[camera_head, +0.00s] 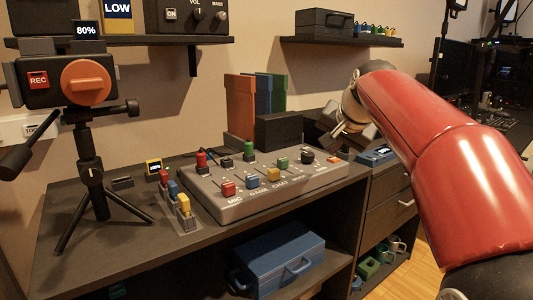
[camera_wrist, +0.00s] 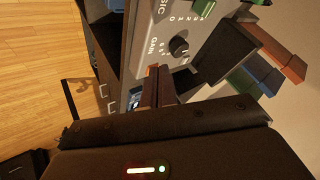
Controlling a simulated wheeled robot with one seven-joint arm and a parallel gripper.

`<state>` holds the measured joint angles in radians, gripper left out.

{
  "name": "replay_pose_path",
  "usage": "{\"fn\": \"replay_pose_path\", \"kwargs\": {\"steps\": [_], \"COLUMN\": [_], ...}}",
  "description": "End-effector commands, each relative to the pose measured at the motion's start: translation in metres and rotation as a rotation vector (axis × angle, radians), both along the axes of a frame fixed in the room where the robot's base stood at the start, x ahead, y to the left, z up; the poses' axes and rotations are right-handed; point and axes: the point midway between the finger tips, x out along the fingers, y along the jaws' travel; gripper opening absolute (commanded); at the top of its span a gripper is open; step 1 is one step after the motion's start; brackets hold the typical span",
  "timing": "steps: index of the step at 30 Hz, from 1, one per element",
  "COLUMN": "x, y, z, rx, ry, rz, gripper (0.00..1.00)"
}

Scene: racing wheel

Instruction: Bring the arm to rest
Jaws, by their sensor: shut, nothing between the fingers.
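My red arm (camera_head: 440,150) reaches in from the right in the head view, angled up and back towards the wall. My gripper (camera_head: 338,130) is at its far end, past the right end of the mixer, partly hidden by the arm. In the wrist view my gripper (camera_wrist: 157,74) shows as two dark fingers close together, shut and empty. The grey mixer (camera_head: 236,206) lies beyond the fingertips; it also shows in the wrist view (camera_wrist: 150,32), with a dark knob (camera_wrist: 179,46). I cannot tell the exact gap between fingertips and mixer.
Orange, blue and green binders (camera_head: 240,100) and a dark box (camera_head: 280,133) stand behind the mixer. A camera on a tripod (camera_head: 90,170) stands at the left. A shelf (camera_head: 345,42) hangs above the gripper. A blue case (camera_head: 277,262) sits below the desktop. Wooden floor (camera_wrist: 45,50) is open.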

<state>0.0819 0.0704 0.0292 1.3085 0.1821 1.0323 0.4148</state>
Motion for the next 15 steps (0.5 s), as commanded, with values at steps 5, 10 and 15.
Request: {"fn": "replay_pose_path", "kwargs": {"steps": [5,10,15], "x": [-0.043,-0.102,-0.192], "y": [0.002,0.004,0.003], "z": [-0.016,-0.046,-0.106], "rx": [-0.06,-0.141,-0.256], "ry": [0.026,0.063,0.119], "rz": [0.041,0.1,0.201], "gripper": [0.0,0.0,0.0]}}
